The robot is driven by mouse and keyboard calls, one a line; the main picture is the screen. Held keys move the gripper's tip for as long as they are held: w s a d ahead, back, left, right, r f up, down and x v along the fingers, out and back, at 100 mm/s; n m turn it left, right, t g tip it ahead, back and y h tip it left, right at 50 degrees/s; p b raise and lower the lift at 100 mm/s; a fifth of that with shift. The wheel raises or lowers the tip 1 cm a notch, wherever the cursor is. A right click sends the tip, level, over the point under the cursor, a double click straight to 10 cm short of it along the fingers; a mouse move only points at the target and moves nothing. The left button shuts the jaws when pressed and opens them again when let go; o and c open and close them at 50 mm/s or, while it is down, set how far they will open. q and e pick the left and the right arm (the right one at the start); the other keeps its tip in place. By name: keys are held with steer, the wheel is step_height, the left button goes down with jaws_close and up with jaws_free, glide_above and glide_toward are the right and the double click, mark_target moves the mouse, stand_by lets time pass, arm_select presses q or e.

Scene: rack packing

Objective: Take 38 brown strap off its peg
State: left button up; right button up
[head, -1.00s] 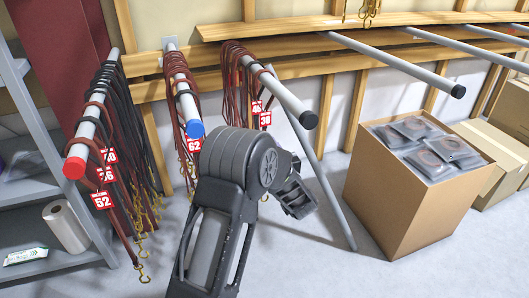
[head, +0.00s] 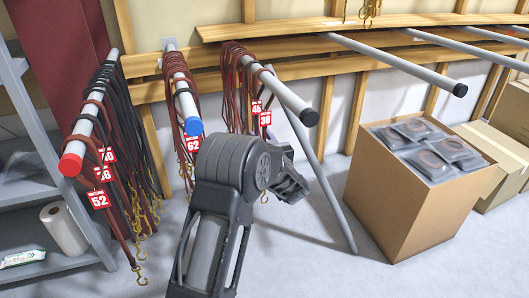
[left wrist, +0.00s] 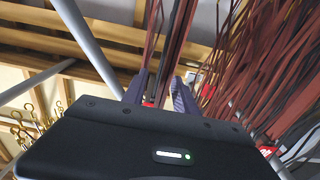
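The brown strap with the red tag that looks like 38 (head: 266,118) hangs with other brown straps on the grey black-capped peg (head: 275,89). A second tag, which looks like 46 (head: 257,107), hangs just left of it. My left gripper (left wrist: 160,92) shows in the left wrist view with its two fingers apart. Brown straps (left wrist: 172,45) run down between or just behind the fingers, and a red tag (left wrist: 148,103) shows low between them. I cannot tell whether the fingers touch a strap. My right gripper is out of view.
A blue-capped peg (head: 184,104) with straps and tag 62 stands left, then a red-capped peg (head: 88,122) with more straps. A leaning grey pole (head: 325,185) stands right of the arm. An open cardboard box (head: 400,200) of packets is further right.

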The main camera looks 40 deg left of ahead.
arm_select(q)
steer(key=shift+c, duration=0.5)
jaws_close()
stand_by(1.1)
